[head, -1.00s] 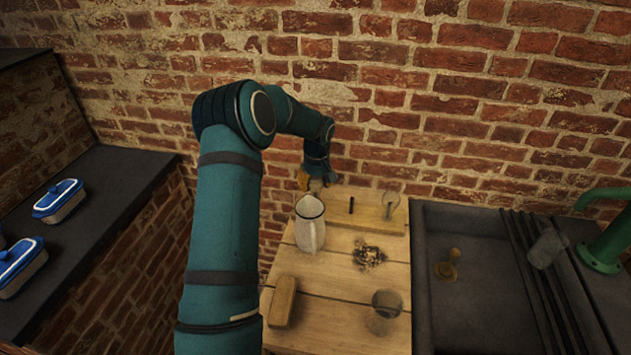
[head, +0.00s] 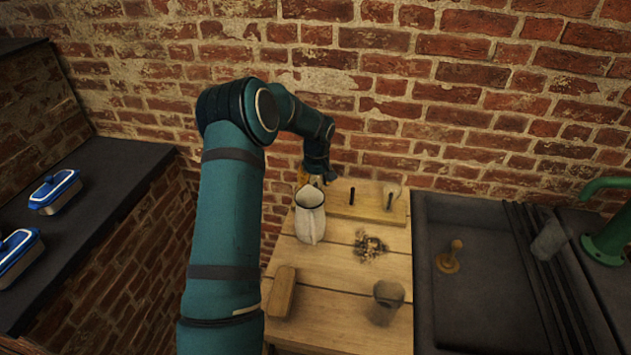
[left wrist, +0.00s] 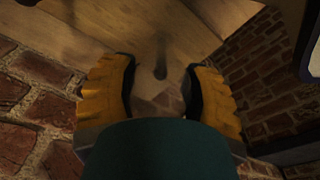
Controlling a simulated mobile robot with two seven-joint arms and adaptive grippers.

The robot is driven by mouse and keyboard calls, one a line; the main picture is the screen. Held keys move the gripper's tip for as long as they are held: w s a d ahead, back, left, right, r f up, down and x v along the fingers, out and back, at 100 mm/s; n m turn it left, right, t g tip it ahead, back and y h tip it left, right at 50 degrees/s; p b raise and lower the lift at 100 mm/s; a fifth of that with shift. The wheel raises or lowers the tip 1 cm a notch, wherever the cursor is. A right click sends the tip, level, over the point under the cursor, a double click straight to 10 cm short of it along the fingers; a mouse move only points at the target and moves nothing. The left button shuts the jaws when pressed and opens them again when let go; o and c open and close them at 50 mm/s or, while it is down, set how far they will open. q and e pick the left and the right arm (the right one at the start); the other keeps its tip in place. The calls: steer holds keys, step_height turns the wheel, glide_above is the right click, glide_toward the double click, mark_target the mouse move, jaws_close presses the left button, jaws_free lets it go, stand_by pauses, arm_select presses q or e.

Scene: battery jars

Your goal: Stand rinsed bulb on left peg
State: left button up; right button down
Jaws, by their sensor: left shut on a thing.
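The rinsed bulb is see-through and hard to make out; a faint clear shape shows between the yellow fingers in the left wrist view (left wrist: 160,98). My left gripper (head: 319,180) is shut on it near the left end of the wooden peg board (head: 371,207), behind the jug. Two dark pegs show in the head view, a left one (head: 352,196) and a right one (head: 389,201). A clear glass shape (head: 394,186) is at the right peg. The left wrist view shows one dark peg (left wrist: 160,58) ahead of the fingers. My right gripper is not in view.
A pale jug (head: 310,218) stands close in front of my left gripper. Dark crumbs (head: 369,245), a wooden block (head: 282,291) and a glass jar (head: 388,296) are on the table. A dark sink (head: 475,285) is right; blue-lidded dishes (head: 55,191) are left. Brick wall behind.

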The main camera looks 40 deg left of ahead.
arm_select(q)
steer(key=o, duration=1)
steer(key=shift+r, duration=0.1)
steer(key=r, duration=0.8)
steer(key=d+r, duration=0.1)
steer(key=r, duration=0.2)
steer(key=shift+s+r, duration=0.35)
steer(key=shift+r, duration=0.05)
